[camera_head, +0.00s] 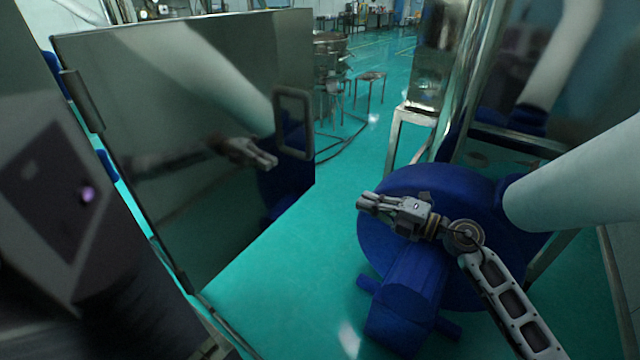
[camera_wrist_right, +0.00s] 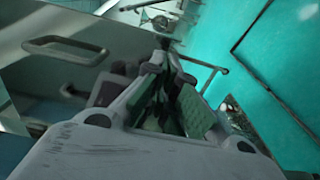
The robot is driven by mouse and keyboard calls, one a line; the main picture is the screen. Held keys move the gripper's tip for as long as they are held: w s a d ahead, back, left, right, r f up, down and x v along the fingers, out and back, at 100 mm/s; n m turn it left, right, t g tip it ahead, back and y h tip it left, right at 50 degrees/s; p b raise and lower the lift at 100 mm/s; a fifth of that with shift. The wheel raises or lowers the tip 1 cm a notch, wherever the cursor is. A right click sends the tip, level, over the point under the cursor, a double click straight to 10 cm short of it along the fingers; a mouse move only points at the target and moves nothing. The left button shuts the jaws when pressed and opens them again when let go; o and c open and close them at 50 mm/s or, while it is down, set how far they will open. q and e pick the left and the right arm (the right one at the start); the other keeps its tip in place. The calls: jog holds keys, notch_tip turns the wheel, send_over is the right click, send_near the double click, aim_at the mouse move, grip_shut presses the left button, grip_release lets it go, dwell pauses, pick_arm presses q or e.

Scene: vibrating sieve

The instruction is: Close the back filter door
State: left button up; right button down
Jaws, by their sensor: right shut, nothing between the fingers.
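The filter door (camera_head: 180,130) is a shiny metal panel standing open at the left of the head view. It is hinged along its left edge and has a rectangular loop handle (camera_head: 294,153) on its right edge. The handle also shows at the upper left of the right wrist view (camera_wrist_right: 65,40). My right gripper (camera_head: 364,202) is shut and empty, to the right of the handle and lower in the picture, apart from it. Its reflection shows in the door. In the wrist view, the gripper (camera_wrist_right: 163,62) points past the handle. My left gripper is not in view.
A blue motor-like machine (camera_head: 405,290) stands beneath and behind my right gripper. A thick white pipe (camera_head: 580,180) and metal frame posts (camera_head: 470,80) stand at the right. Green floor (camera_head: 310,275) lies open between the door and the blue machine. Stools (camera_head: 370,77) stand far back.

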jog(key=p, duration=0.1)
send_near(312, 180)
jog(key=shift+p+x, duration=0.65)
jog(key=shift+x, duration=2.9)
jog(key=shift+f, duration=0.1)
jog(key=shift+w+a, duration=0.1)
